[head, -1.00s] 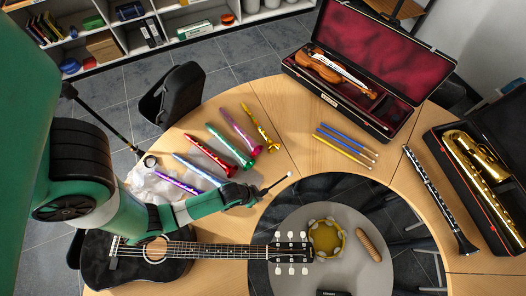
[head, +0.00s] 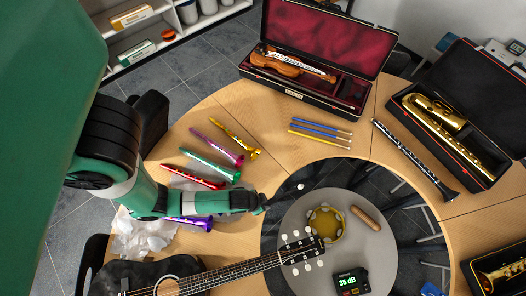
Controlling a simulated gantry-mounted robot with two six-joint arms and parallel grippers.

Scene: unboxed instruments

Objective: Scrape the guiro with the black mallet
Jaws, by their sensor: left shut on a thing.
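The guiro (head: 366,218) is a small brown, elongated thing on the grey round table (head: 370,260), right of the yellow tambourine (head: 326,223). My left gripper (head: 262,204) reaches in from the left, over the inner edge of the curved wooden table. It is shut on the black mallet (head: 281,194), a thin dark stick with a pale tip that points up and right. The mallet tip is left of the guiro and apart from it. The gripper's fingers are dark and small in the picture. My right gripper is not in view.
A black guitar (head: 215,275) lies below my left arm, its headstock reaching over the round table. A sound meter (head: 351,282) stands by the table's front.

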